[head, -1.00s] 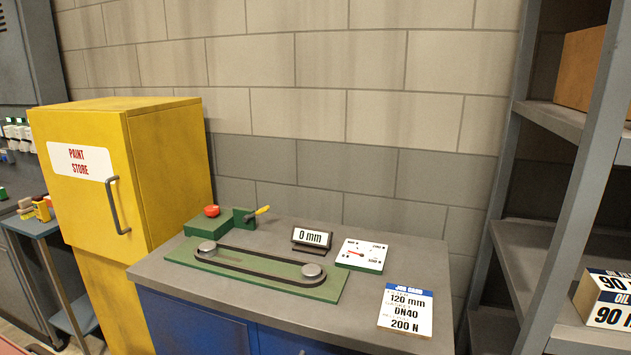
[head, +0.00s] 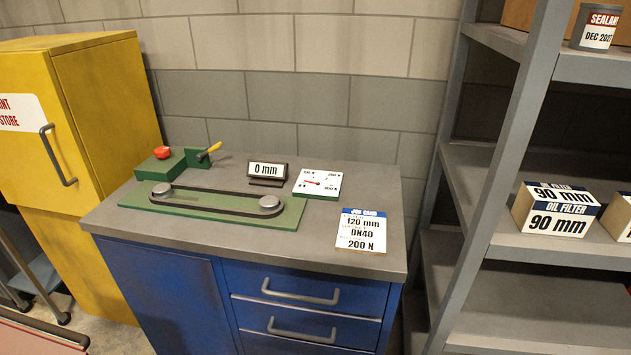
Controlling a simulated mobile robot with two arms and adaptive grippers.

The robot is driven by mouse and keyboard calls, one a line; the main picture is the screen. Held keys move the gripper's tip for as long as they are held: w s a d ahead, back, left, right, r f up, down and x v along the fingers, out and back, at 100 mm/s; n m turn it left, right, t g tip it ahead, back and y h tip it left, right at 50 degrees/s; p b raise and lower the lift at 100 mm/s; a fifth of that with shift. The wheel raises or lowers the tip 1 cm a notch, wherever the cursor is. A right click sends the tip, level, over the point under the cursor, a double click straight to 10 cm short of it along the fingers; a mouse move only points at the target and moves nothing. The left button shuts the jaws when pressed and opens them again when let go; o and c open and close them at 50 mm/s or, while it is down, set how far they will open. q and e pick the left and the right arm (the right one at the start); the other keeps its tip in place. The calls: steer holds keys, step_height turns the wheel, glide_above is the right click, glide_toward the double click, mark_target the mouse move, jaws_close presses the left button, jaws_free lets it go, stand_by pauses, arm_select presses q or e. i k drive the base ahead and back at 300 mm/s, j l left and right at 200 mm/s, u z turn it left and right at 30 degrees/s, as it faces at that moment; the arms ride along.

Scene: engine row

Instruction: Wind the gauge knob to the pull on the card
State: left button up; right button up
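The white gauge (head: 317,183) lies on the grey bench top (head: 312,232), with a red needle pointing left and small numbers around its edge. I cannot make out a separate knob on it. The job card (head: 362,231) lies to its right and reads 120 mm, DN40 and 200 N. A display (head: 267,172) left of the gauge reads 0 mm. A green plate (head: 205,213) carries a dark belt (head: 216,200) around two round pulleys. Behind it stand a green block with a red button (head: 162,152) and a yellow-tipped lever (head: 209,151). Neither gripper is in view.
A yellow paint store cabinet (head: 114,88) stands left of the blue drawer bench (head: 300,306). A grey shelf rack (head: 487,190) stands at the right, holding oil filter boxes (head: 552,212) and a sealant tin (head: 597,27).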

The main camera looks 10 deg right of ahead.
mark_target(163, 152)
steer(key=i+j+z, duration=0.2)
steer(key=i, duration=0.2)
steer(key=i+j+z, duration=0.2)
steer(key=i, duration=0.2)
